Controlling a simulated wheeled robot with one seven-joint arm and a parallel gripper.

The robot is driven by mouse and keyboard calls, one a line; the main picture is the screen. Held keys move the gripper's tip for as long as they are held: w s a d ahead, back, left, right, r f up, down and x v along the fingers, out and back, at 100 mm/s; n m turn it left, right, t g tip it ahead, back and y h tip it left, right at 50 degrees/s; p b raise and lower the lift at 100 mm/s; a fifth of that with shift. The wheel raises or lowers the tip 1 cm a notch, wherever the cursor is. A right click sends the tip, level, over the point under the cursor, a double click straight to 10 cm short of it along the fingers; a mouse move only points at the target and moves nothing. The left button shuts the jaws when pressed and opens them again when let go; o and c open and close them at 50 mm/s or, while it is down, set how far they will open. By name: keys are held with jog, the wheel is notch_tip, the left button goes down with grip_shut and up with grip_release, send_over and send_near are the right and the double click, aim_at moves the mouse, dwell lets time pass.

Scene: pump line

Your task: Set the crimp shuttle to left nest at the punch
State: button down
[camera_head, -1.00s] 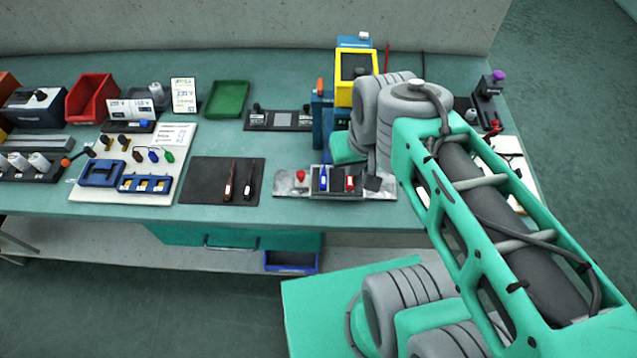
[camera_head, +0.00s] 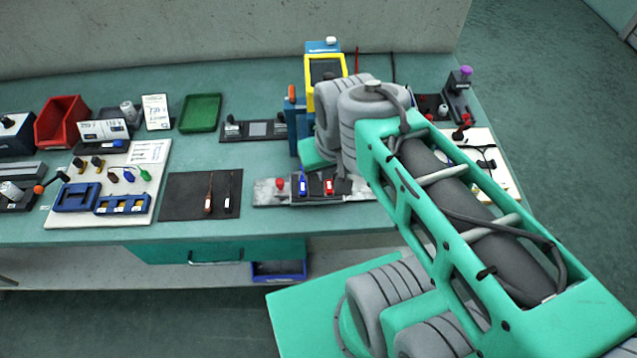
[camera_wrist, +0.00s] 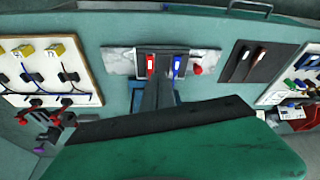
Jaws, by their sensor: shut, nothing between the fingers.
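The crimp shuttle (camera_head: 316,190) is a dark carriage on a pale metal rail (camera_head: 265,194) at the bench's front edge, before the punch (camera_head: 299,130), a blue machine with an orange-topped lever. A blue and a red piece stand on the carriage, with a red knob at its left. The wrist view shows the shuttle upside down, red piece (camera_wrist: 152,64) left of blue piece (camera_wrist: 178,66). My gripper (camera_head: 343,186) is shut and empty, just right of the red piece, partly hidden by my arm. Its dark fingers (camera_wrist: 152,90) are near the shuttle; I cannot tell if they touch.
A black mat (camera_head: 180,200) with two pens lies left of the rail. A yellow-framed screen (camera_head: 325,69) stands behind. A white board (camera_head: 490,165) with cables lies at the right. A green tray (camera_head: 200,112) and a red bin (camera_head: 62,121) stand at the back left.

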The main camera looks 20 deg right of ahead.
aim_at(280, 182)
jog(key=c, duration=2.1)
grip_release()
jog(key=shift+c, duration=0.2)
